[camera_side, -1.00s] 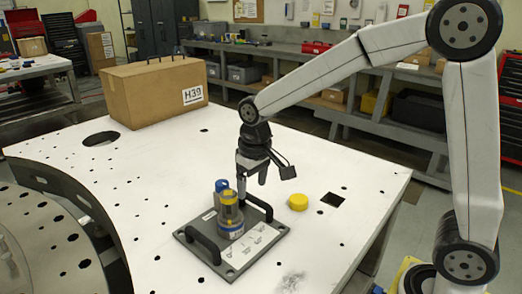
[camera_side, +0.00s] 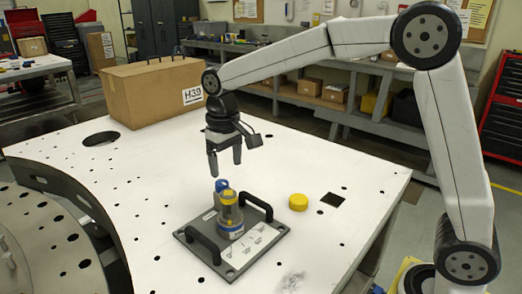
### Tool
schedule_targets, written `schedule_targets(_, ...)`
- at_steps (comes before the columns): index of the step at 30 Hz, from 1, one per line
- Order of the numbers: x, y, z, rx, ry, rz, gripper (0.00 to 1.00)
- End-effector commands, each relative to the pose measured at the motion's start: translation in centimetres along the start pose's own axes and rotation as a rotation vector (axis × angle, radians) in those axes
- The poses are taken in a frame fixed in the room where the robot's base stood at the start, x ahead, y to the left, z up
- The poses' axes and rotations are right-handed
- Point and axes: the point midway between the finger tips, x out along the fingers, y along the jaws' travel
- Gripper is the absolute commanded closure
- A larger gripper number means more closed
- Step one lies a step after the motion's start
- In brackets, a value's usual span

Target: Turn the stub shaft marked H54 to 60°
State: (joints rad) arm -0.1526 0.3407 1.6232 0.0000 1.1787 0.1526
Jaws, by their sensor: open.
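A dark base plate (camera_side: 208,262) with two black handles lies on the white table. On it stands a stub shaft assembly (camera_side: 231,222), a clear and grey cylinder with yellow and blue parts. A white angle label (camera_side: 254,242) lies in front of it, with "0°" and other marks partly readable. I cannot read an H54 mark. My gripper (camera_side: 225,167) is open and empty, pointing down, above and slightly behind the assembly and apart from it.
A yellow round cap (camera_side: 298,202) lies on the table to the right of the plate, near a square hole (camera_side: 333,200). A cardboard box marked H39 (camera_side: 150,92) stands at the back left. The white table (camera_side: 140,180) has several small holes and much free room.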

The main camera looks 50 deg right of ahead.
Motion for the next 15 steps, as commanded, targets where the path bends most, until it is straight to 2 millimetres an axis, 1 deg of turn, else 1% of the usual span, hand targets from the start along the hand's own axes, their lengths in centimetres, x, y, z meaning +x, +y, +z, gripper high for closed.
schedule_targets(15, 3.3, 0.0, 0.0, 0.000, 0.000, 0.000, 0.18)
